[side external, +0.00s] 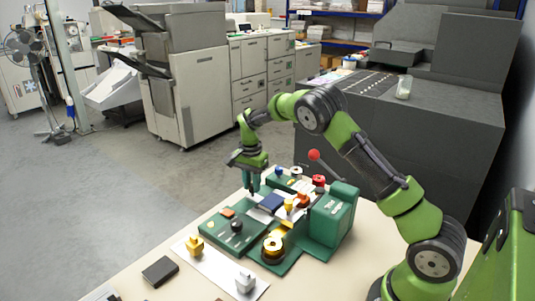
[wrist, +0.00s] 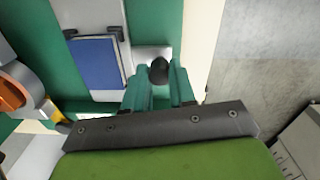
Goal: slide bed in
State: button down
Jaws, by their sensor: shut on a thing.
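My gripper (side external: 252,184) reaches down at the far left edge of the green machine (side external: 343,212). In the wrist view its two teal fingers (wrist: 160,82) are shut on a black knob (wrist: 159,70). The knob stands at the end of a pale bed (wrist: 150,53). A blue pad (wrist: 97,62) lies on the bed between black clips. The pad also shows in the side view (side external: 271,202), in the middle of the machine. The knob is hidden in the side view behind the fingers.
A red-ball lever (side external: 314,155) rises behind the machine. A gold wheel (side external: 273,246) and a black knob on a green plate (side external: 236,226) sit nearer. A yellow piece (side external: 194,245), a grey piece (side external: 245,281) and a dark booklet (side external: 160,271) lie on the table's front part.

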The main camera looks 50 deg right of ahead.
jog(key=s, duration=1)
jog(key=shift+s, duration=0.3)
jog(key=c, duration=0.9)
grip_release()
jog(key=r, duration=1.7)
jog(key=shift+w, duration=0.2)
